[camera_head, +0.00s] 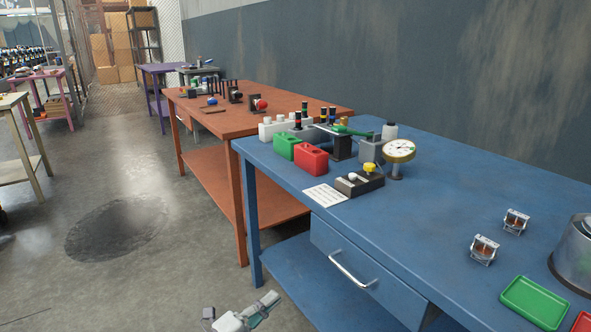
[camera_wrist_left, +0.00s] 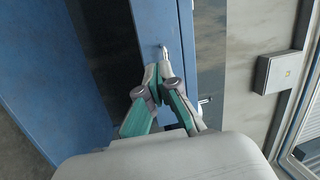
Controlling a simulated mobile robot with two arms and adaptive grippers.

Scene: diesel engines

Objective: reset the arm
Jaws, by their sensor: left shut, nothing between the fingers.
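My left gripper (camera_head: 270,299) is low at the bottom edge of the head view, over the floor, left of the blue table's (camera_head: 455,215) lower shelf. It is below the height of the tabletop. In the left wrist view its grey and teal fingers (camera_wrist_left: 160,68) come together at the tips, shut with nothing held. A blue surface shows behind the tips; how far away it is I cannot tell. My right gripper is not in view.
The blue table has a drawer handle (camera_head: 352,271) at its front. An orange table (camera_head: 235,122) stands behind.

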